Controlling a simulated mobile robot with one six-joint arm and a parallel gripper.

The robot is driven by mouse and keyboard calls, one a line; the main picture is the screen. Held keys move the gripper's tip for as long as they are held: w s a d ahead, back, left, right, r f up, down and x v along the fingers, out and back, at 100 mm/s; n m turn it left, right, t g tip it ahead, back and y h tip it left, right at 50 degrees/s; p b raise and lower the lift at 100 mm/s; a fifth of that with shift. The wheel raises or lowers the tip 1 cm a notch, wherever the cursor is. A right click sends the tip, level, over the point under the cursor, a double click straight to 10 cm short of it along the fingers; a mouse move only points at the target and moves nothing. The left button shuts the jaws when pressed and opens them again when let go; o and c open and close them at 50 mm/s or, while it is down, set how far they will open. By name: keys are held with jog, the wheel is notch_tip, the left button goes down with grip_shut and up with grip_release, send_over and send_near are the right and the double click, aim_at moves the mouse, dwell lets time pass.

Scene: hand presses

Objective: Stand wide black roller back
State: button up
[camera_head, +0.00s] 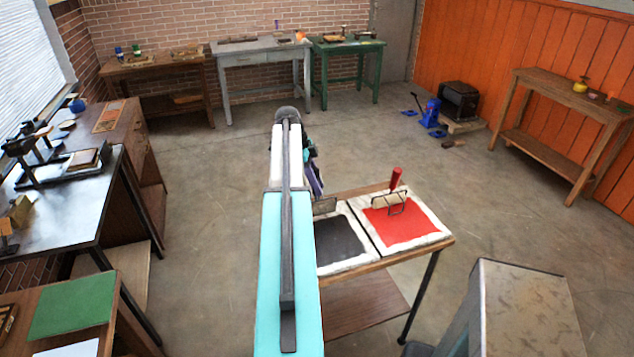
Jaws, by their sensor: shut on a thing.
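My arm reaches forward over the left part of the table and covers most of my gripper (314,178). Only a dark, partly purple strip of the gripper end shows along the arm's right side. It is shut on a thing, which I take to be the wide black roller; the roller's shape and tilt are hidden. Below and right lies the black ink slab (342,244) with a white border, its left part behind my arm. A low rest (325,206) stands at its back edge, with no upright handle visible there.
On the same table, a red-handled roller (396,179) stands upright by the red ink slab (405,221). A speckled-top cabinet (528,310) stands at front right. Benches with presses line the left side (70,185). A blue jack (430,113) sits on the far floor. The middle floor is clear.

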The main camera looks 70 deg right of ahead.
jog(key=shift+f+b, duration=0.7)
jog(key=shift+f, duration=0.9)
jog(key=o, duration=1.5)
jog(key=shift+f, duration=0.1)
jog(key=shift+c, duration=0.2)
jog(key=p+v, duration=0.3)
jog(key=v, duration=0.6)
dwell(0.6)
